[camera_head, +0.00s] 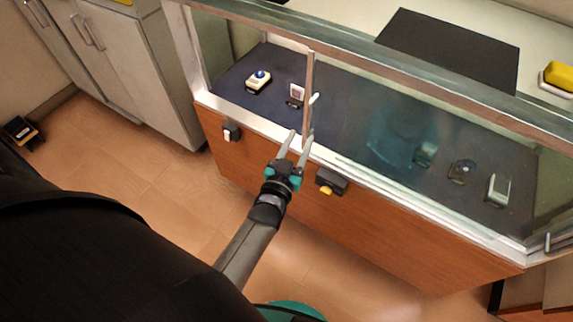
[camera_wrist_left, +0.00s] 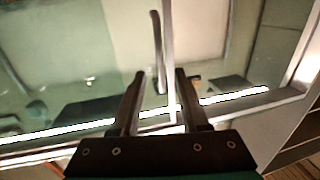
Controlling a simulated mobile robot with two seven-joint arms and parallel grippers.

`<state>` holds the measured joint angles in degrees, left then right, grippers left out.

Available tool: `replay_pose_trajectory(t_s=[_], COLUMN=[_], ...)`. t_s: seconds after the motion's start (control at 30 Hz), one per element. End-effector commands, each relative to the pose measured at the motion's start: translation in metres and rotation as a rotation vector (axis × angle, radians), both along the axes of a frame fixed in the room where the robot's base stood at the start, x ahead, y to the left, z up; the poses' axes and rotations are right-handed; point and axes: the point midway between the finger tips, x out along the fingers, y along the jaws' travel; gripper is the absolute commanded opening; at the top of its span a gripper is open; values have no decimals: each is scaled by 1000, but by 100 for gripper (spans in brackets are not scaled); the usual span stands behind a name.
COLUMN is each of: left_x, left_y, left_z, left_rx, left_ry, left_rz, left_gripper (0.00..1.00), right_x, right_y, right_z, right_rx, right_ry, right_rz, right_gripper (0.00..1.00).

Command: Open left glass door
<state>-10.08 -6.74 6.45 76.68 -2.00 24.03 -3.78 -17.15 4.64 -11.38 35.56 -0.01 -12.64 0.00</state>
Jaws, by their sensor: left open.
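The glass display case has a pale metal frame (camera_head: 420,185) and a wood-coloured lower front. A slim upright door-edge bar (camera_head: 308,85) divides the front into a clearer left part and a hazier glass pane (camera_head: 385,130) on the right. A short light handle (camera_head: 315,99) sits beside the bar. My left gripper (camera_head: 299,140) is open at the bar's lower end. In the left wrist view its fingers (camera_wrist_left: 160,76) lie either side of the upright bar (camera_wrist_left: 169,50), with a dark handle (camera_wrist_left: 157,45) beside it. Contact cannot be told. My right gripper is not in view.
Inside stand a white device with a blue ball (camera_head: 258,80), a small white item (camera_head: 296,93) and several items at right. A black box with a yellow part (camera_head: 331,182) and a small black-and-white fitting (camera_head: 231,131) project from the front. Grey cabinets (camera_head: 135,70) stand at left.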

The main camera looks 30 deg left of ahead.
Motion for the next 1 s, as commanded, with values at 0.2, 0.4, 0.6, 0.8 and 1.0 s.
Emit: replay_pose_trajectory(t_s=[0.2,0.4,0.6,0.8,1.0], left_x=[-46,-77,-91,-92,-92], left_y=[-6,-9,-11,-11,-11], left_z=[0,0,0,0,0], left_rx=[0,-1,-1,-1,-1], left_ry=[4,2,-1,-1,-1], left_rz=[0,0,0,0,0], left_gripper=[45,45,45,45,45], right_x=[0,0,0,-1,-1], right_y=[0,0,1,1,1], right_z=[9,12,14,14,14], right_rx=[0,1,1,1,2], right_ry=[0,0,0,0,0], right_rz=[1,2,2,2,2], right_gripper=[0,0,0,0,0])
